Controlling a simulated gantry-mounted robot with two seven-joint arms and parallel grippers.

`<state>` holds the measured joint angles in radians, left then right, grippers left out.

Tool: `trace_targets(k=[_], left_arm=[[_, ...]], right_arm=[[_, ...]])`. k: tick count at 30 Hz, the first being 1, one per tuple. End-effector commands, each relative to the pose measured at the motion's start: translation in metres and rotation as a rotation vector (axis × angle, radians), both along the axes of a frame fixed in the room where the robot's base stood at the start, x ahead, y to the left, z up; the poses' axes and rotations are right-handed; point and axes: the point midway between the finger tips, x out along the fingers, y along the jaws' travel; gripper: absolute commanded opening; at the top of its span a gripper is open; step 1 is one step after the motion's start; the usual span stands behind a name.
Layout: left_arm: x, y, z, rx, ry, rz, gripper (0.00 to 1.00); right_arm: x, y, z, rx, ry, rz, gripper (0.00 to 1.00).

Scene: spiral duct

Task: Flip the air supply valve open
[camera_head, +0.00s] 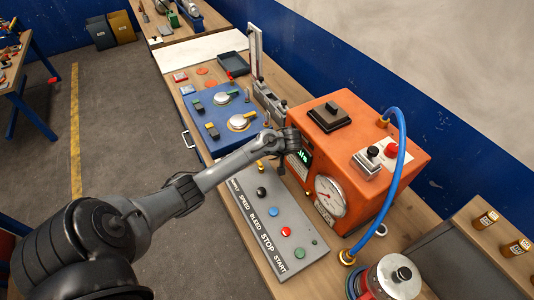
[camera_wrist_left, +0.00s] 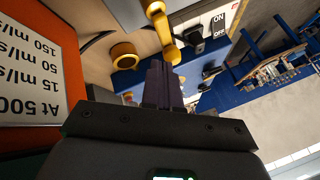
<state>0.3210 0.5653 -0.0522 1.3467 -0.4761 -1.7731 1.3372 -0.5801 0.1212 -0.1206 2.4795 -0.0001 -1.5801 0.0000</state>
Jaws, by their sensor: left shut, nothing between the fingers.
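The grey control panel (camera_head: 245,205) carries a row labelled SUPPLY, SPEED, BLEED, STOP and START. A small brass fitting (camera_head: 260,165) shows at its far end, partly beside my left arm. My left gripper (camera_head: 290,140) is beside the orange box, past the panel's far end. In the left wrist view my left gripper (camera_wrist_left: 165,82) is shut and empty. A yellow lever (camera_wrist_left: 163,30) stands just beyond the fingertips, with a round brass fitting (camera_wrist_left: 124,56) to its left. I cannot tell whether lever and fingers touch. An ON label (camera_wrist_left: 218,20) is right of the lever. My right gripper is not in view.
The orange box (camera_head: 365,150) with a gauge and blue hose (camera_head: 400,165) stands right of my left gripper. A blue plate (camera_head: 220,115) with two round knobs lies beyond my forearm. The floor left of the bench is free.

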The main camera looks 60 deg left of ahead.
Motion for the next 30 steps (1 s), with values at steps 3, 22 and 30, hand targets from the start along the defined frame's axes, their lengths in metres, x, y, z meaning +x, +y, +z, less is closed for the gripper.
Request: trace_targets(k=[3, 22, 30], left_arm=[[-0.001, 0.003, -0.012, 0.0, 0.0, 0.0, 0.0], [-0.001, 0.005, -0.017, 0.0, -0.001, 0.001, 0.0], [-0.003, 0.016, -0.017, 0.0, 0.0, 0.002, 0.0]], right_arm=[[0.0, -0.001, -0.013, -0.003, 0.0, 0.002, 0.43], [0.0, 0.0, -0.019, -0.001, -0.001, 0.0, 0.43], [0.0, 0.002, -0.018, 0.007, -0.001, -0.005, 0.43]])
